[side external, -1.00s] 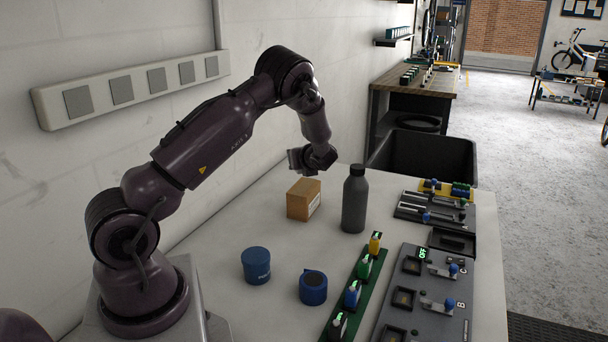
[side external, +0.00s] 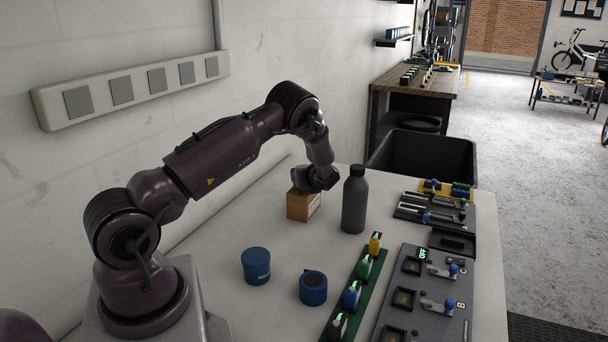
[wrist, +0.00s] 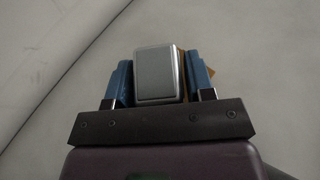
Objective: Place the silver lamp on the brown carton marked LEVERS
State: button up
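The silver lamp (wrist: 157,74) is a grey, rounded block between the two blue-padded fingers of my gripper (wrist: 160,82) in the wrist view. A thin orange-brown strip shows between the lamp and the right finger, so I cannot tell whether both fingers press on it. In the side view my gripper (side external: 312,184) is low over the brown carton (side external: 300,208), covering part of its top. Whether the lamp touches the carton is hidden. A corner of the carton shows past the right finger in the wrist view (wrist: 211,72). Its marking is not readable.
A dark grey bottle (side external: 354,203) stands close to the right of the carton. A blue tub (side external: 256,266) and a blue round item (side external: 313,288) stand nearer the camera. Switch panels (side external: 425,300) line the right side. A black bin (side external: 430,155) is at the table's far end.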

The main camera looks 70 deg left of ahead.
jog(key=shift+o, duration=0.8)
jog(key=shift+d+r, duration=0.15)
jog(key=shift+r, duration=0.1)
jog(key=s+d+r+n+h, duration=0.35)
jog(key=d+r+n, duration=0.25)
jog(key=d+r, duration=0.45)
jog(key=s+d+r+n+h, duration=0.4)
jog(key=d+r, duration=0.4)
jog(key=d, duration=0.6)
jog(key=s+d+r+n+t+h, duration=0.2)
jog(key=s+d+r+n+h, duration=0.1)
jog(key=s+d, duration=0.3)
jog(key=s+d+r+n+t+h, duration=0.3)
jog(key=s+d+n, duration=0.2)
jog(key=d, duration=0.5)
jog(key=shift+s+d+t, duration=0.3)
jog(key=shift+s+d, duration=0.05)
jog(key=shift+s, duration=0.6)
